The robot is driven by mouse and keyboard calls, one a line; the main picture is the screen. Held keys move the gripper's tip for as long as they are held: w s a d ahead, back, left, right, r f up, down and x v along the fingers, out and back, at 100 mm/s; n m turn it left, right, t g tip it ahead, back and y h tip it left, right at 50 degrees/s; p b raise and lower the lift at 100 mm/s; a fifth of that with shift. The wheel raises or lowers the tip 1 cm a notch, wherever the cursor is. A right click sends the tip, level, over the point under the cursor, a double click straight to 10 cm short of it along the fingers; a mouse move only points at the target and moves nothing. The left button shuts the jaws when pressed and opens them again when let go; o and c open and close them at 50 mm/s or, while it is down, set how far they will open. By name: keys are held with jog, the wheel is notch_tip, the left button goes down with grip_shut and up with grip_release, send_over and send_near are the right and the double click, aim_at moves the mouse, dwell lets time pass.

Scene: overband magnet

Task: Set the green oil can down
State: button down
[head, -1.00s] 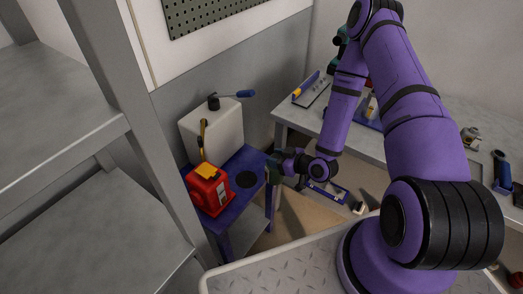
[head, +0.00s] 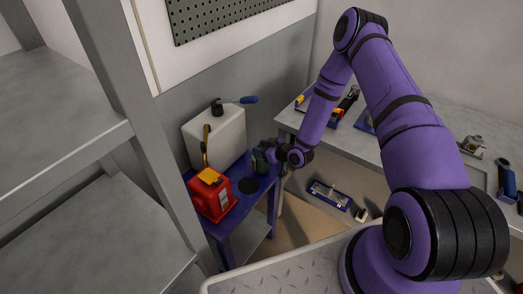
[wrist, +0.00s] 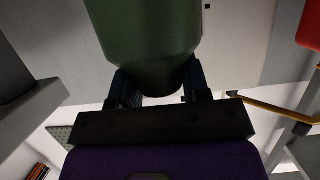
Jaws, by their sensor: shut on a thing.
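The green oil can (wrist: 145,40) fills the upper middle of the wrist view, between the two dark fingers of my gripper (wrist: 158,85). In the head view my gripper (head: 266,154) is at the right rear part of a small blue stand (head: 236,223), shut on the green can (head: 260,160). The can is small and partly hidden there. I cannot tell whether its base touches the stand top.
A grey workbench (head: 355,140) with tools is at right. A metal shelf post (head: 150,130) rises at left.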

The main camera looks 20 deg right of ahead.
jog(key=shift+f, duration=0.45)
jog(key=shift+f, duration=0.1)
jog(key=c, duration=0.6)
grip_release()
